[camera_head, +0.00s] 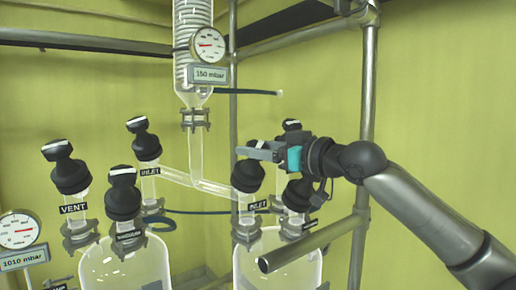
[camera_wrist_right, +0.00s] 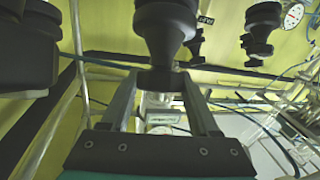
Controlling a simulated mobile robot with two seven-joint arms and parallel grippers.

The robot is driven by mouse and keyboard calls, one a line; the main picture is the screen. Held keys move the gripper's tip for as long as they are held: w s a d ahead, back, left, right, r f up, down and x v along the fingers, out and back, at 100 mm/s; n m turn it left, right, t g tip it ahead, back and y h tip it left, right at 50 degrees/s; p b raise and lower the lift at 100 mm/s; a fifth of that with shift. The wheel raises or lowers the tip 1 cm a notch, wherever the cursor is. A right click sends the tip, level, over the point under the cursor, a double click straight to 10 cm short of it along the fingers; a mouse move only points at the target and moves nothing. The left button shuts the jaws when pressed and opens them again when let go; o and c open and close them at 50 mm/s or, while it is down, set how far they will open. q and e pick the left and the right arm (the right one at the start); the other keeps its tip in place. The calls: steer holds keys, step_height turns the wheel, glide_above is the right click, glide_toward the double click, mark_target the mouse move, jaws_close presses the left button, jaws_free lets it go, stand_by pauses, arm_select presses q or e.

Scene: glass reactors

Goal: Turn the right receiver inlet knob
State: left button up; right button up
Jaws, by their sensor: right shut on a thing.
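The right receiver inlet knob (camera_head: 248,177) is a black flared cap on a glass neck, above a small INLET label (camera_head: 258,205). My right gripper (camera_head: 250,151) reaches in from the right at the top of this knob, its fingers pointing left. The fingers hide the knob's top in the head view. In the right wrist view, the two fingers (camera_wrist_right: 160,90) are on either side of the narrow black end of a knob (camera_wrist_right: 165,28), whose wider body shows above. The gripper is shut on it. My left gripper is not in view.
A left INLET knob (camera_head: 147,147), a VENT knob (camera_head: 70,175) and another knob (camera_head: 122,197) are further left.

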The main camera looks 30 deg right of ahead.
steer(key=o, duration=1.4)
steer(key=shift+s+d+f+b, duration=0.2)
steer(key=shift+s+d+b, duration=0.1)
steer(key=shift+s+b, duration=0.5)
steer(key=b+v, duration=0.8)
steer(key=v, duration=0.5)
steer(key=shift+s+r, duration=0.15)
steer(key=shift+s, duration=0.15)
